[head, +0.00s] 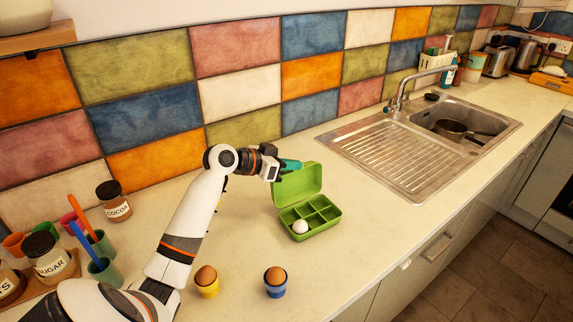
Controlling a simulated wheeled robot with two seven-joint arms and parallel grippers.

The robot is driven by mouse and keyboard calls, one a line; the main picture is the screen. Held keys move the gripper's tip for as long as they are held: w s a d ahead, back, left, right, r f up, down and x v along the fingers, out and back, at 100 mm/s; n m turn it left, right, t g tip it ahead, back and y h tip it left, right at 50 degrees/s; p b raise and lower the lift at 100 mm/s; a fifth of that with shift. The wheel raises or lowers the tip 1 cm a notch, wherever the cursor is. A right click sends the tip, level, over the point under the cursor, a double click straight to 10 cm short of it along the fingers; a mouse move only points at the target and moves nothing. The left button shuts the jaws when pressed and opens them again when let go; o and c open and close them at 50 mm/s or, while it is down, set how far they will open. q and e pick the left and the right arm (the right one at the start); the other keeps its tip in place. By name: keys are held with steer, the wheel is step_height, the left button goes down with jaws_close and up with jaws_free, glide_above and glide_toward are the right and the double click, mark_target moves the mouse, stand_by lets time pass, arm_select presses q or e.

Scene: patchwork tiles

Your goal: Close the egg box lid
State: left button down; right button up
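The green egg box (322,222) stands on the counter with its lid (298,186) raised at the back. A white egg (300,227) sits in the front-left compartment; the other compartments I can see look empty. My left gripper (291,165) is at the upper left edge of the raised lid, its teal fingers pointing right. I cannot tell whether the fingers touch the lid, or how far apart they are. My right gripper is out of view.
A yellow egg cup (208,289) and a blue egg cup (275,290), each with a brown egg, stand in front of the box. A cocoa jar (116,206) and other jars are at left. The sink (400,160) is at right. The counter right of the box is clear.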

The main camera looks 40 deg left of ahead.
arm_select(q)
steer(key=shift+s+d+m+y, duration=0.25)
steer(key=shift+d+m+y, duration=0.15)
steer(key=shift+d, duration=0.25)
steer(key=c, duration=1.6)
jaws_free()
steer(key=shift+c, duration=0.2)
steer(key=b+v, duration=0.3)
steer(key=v, duration=0.9)
